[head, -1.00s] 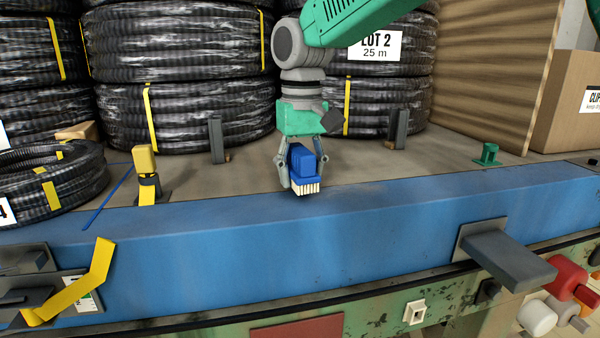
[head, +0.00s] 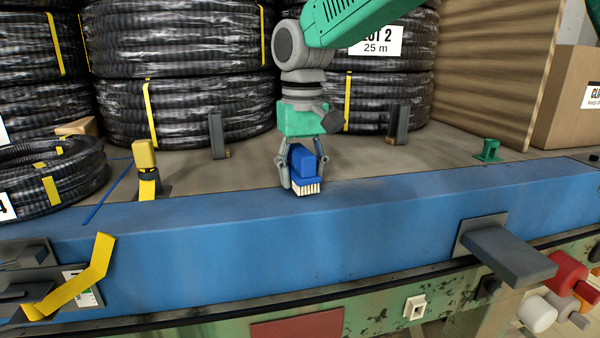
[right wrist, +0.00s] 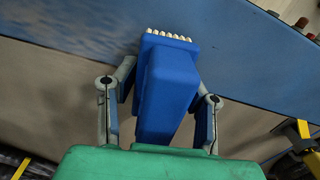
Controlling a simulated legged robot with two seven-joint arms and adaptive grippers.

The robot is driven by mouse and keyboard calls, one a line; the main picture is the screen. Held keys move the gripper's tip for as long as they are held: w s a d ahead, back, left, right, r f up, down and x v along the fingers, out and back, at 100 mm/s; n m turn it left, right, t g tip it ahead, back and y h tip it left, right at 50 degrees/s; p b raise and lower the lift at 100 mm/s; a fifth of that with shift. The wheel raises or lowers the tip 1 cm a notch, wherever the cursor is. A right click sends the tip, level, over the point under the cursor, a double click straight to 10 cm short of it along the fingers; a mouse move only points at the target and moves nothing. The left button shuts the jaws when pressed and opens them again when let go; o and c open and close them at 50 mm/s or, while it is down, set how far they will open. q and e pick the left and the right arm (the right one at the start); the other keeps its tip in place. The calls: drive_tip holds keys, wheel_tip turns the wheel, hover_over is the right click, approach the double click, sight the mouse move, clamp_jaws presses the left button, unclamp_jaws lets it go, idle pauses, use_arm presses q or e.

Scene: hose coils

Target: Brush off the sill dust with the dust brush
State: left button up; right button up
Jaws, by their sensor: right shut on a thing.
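The dust brush (head: 304,168) has a blue body and pale bristles. My right gripper (head: 303,175) is shut on its blue handle, and the bristles point down at the blue sill (head: 400,205). In the right wrist view the brush (right wrist: 167,85) sits between the two fingers of the gripper (right wrist: 160,110), bristles over the blue sill (right wrist: 270,75). Whether the bristles touch the sill I cannot tell. Faint brownish dust (head: 352,187) shows on the sill top just right of the brush. My left gripper is not in view.
Stacked black hose coils (head: 180,70) stand behind. Grey posts (head: 217,135), a yellow-strapped post (head: 146,160) and a green cleat (head: 488,150) stand behind the sill. A grey bracket (head: 510,252) juts from its front right. A cardboard box (head: 562,105) is at far right.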

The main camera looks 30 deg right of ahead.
sight(386, 179)
drive_tip(key=shift+f, duration=0.3)
idle(0.4)
drive_tip(key=shift+s+d+r, duration=0.1)
drive_tip(key=shift+s+d, duration=0.05)
drive_tip(key=shift+d, duration=0.45)
drive_tip(key=shift+s+d, duration=0.15)
drive_tip(key=shift+d, duration=0.4)
drive_tip(key=shift+s+d, duration=0.2)
drive_tip(key=shift+d, duration=0.65)
drive_tip(key=shift+s+d, duration=0.2)
drive_tip(key=shift+d, duration=0.6)
drive_tip(key=shift+s+d, duration=0.2)
drive_tip(key=shift+d, duration=0.7)
drive_tip(key=shift+s+d, duration=0.25)
drive_tip(key=shift+d, duration=0.65)
drive_tip(key=shift+s+d, duration=0.2)
drive_tip(key=shift+d, duration=0.7)
drive_tip(key=shift+s+d, duration=0.25)
drive_tip(key=shift+d, duration=0.65)
drive_tip(key=shift+s+d, duration=0.2)
drive_tip(key=shift+d, duration=0.7)
drive_tip(key=shift+s+d, duration=0.25)
drive_tip(key=shift+d, duration=0.65)
